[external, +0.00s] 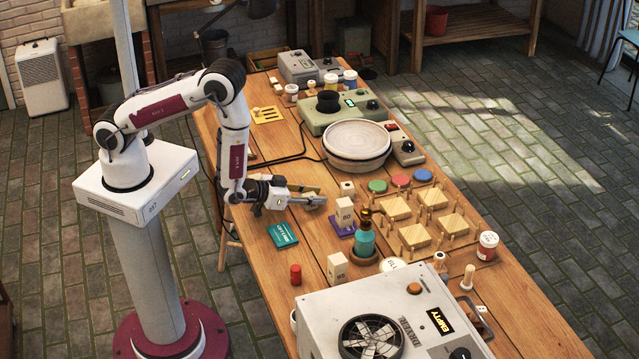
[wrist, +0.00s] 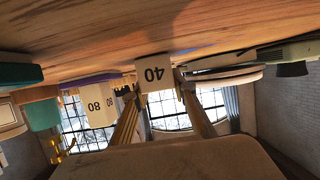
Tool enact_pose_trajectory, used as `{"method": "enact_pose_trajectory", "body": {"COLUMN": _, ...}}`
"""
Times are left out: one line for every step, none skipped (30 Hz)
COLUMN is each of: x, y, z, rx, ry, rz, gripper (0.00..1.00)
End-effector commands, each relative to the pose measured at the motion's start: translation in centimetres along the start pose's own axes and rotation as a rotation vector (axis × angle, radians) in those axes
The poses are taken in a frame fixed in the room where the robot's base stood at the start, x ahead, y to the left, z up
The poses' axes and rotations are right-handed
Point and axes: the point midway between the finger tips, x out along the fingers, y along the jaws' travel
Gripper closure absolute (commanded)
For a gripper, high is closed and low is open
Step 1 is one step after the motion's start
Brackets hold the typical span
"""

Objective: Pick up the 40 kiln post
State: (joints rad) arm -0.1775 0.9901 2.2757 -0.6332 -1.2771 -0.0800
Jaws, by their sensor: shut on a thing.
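The 40 kiln post (wrist: 155,74) is a small pale block. The wrist view is upside down and shows its "40" face straight ahead, between the tips of my two fingers. My gripper (external: 322,199) reaches right, low over the table, and is shut on this post. The post looks upright, with its base at or close to the tabletop; I cannot tell if there is a gap.
The taller 80 post (external: 345,211) stands close by on a purple thing, also in the wrist view (wrist: 97,108). A teal bottle (external: 365,243) stands beside it. A teal book (external: 284,235) lies nearer my base. A round plate (external: 357,142) sits behind. The 85 or 95 post (external: 337,270) is further forward.

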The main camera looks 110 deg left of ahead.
Motion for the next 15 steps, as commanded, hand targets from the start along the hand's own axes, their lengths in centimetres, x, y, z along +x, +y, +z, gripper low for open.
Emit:
{"method": "enact_pose_trajectory", "body": {"x": -0.1, "y": 0.0, "z": -0.2, "rx": -0.001, "ry": 0.001, "rz": 0.0, "gripper": 0.97}}
{"method": "enact_pose_trajectory", "body": {"x": -0.1, "y": 0.0, "z": -0.3, "rx": -0.001, "ry": 0.001, "rz": 0.0, "gripper": 0.97}}
{"method": "enact_pose_trajectory", "body": {"x": -0.1, "y": 0.0, "z": -0.4, "rx": -0.001, "ry": 0.001, "rz": 0.0, "gripper": 0.97}}
{"method": "enact_pose_trajectory", "body": {"x": -0.2, "y": 0.0, "z": -0.6, "rx": -0.001, "ry": 0.001, "rz": 0.0, "gripper": 0.97}}
{"method": "enact_pose_trajectory", "body": {"x": -0.3, "y": 0.0, "z": -0.7, "rx": -0.001, "ry": 0.001, "rz": 0.0, "gripper": 0.97}}
{"method": "enact_pose_trajectory", "body": {"x": -0.4, "y": 0.0, "z": -1.0, "rx": -0.001, "ry": 0.002, "rz": 0.0, "gripper": 0.97}}
{"method": "enact_pose_trajectory", "body": {"x": -0.4, "y": 0.0, "z": -1.2, "rx": -0.001, "ry": 0.003, "rz": 0.0, "gripper": 0.97}}
{"method": "enact_pose_trajectory", "body": {"x": -0.5, "y": 0.0, "z": -1.4, "rx": -0.001, "ry": 0.003, "rz": 0.001, "gripper": 0.97}}
{"method": "enact_pose_trajectory", "body": {"x": -0.6, "y": 0.0, "z": -1.7, "rx": -0.001, "ry": 0.003, "rz": 0.001, "gripper": 0.97}}
{"method": "enact_pose_trajectory", "body": {"x": -0.7, "y": 0.0, "z": -1.9, "rx": -0.001, "ry": 0.003, "rz": 0.001, "gripper": 0.97}}
{"method": "enact_pose_trajectory", "body": {"x": -0.8, "y": 0.0, "z": -2.2, "rx": -0.001, "ry": 0.003, "rz": 0.001, "gripper": 0.97}}
{"method": "enact_pose_trajectory", "body": {"x": -1.0, "y": 0.0, "z": -2.5, "rx": -0.001, "ry": 0.003, "rz": 0.001, "gripper": 0.97}}
{"method": "enact_pose_trajectory", "body": {"x": -1.1, "y": 0.0, "z": -2.8, "rx": -0.001, "ry": 0.002, "rz": 0.001, "gripper": 0.97}}
{"method": "enact_pose_trajectory", "body": {"x": -1.2, "y": 0.0, "z": -3.1, "rx": -0.002, "ry": 0.003, "rz": 0.001, "gripper": 0.97}}
{"method": "enact_pose_trajectory", "body": {"x": -1.4, "y": 0.1, "z": -3.5, "rx": -0.002, "ry": 0.003, "rz": 0.001, "gripper": 0.97}}
